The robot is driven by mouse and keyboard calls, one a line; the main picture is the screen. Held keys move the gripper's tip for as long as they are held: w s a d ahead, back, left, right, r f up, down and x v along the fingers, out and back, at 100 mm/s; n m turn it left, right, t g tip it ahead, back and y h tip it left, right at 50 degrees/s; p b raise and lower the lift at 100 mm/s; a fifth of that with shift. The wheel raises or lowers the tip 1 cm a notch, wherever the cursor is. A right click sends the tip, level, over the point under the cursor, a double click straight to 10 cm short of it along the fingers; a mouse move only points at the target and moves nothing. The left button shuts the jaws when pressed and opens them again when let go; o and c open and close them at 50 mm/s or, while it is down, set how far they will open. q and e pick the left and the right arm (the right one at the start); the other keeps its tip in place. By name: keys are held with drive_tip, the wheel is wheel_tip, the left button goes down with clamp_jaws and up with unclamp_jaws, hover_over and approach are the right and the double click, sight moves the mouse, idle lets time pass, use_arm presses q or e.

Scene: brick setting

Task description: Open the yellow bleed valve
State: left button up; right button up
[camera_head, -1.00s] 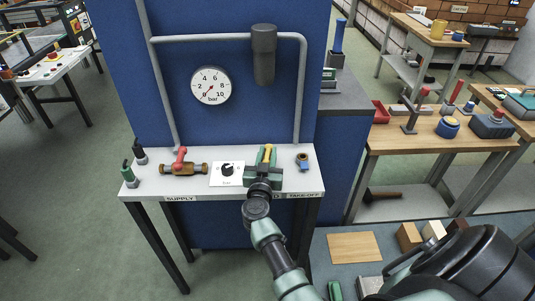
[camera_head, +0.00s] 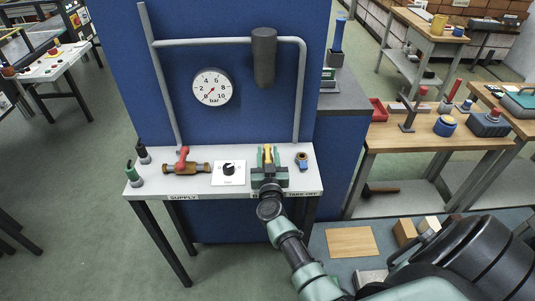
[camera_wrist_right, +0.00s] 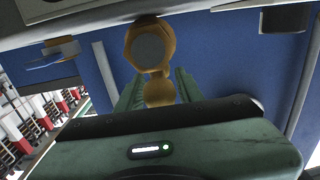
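The yellow bleed valve (camera_head: 268,152) is at the right part of the grey bench top, in the head view. My right gripper (camera_head: 269,158) reaches it from the front, with one green finger on each side of the yellow part. In the right wrist view the yellow valve (camera_wrist_right: 160,92) shows between the two fingers (camera_wrist_right: 160,88), its hexagonal end above them. The fingers look close to its sides, but whether they press on it is unclear. The gripper body hides the valve's lower part. My left gripper is not in view.
The supply valve with a red handle (camera_head: 183,157) and a white plate with a black knob (camera_head: 229,171) are to the left. A small brass-and-blue fitting (camera_head: 302,160) is close on the right. The gauge (camera_head: 212,87) hangs on the blue panel (camera_head: 180,110) behind.

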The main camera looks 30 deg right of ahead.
drive_tip(key=shift+s+a, duration=0.1)
drive_tip(key=shift+s, duration=0.05)
drive_tip(key=v, duration=0.7)
drive_tip(key=shift+s+a, duration=0.1)
drive_tip(key=shift+s, duration=0.15)
idle(0.3)
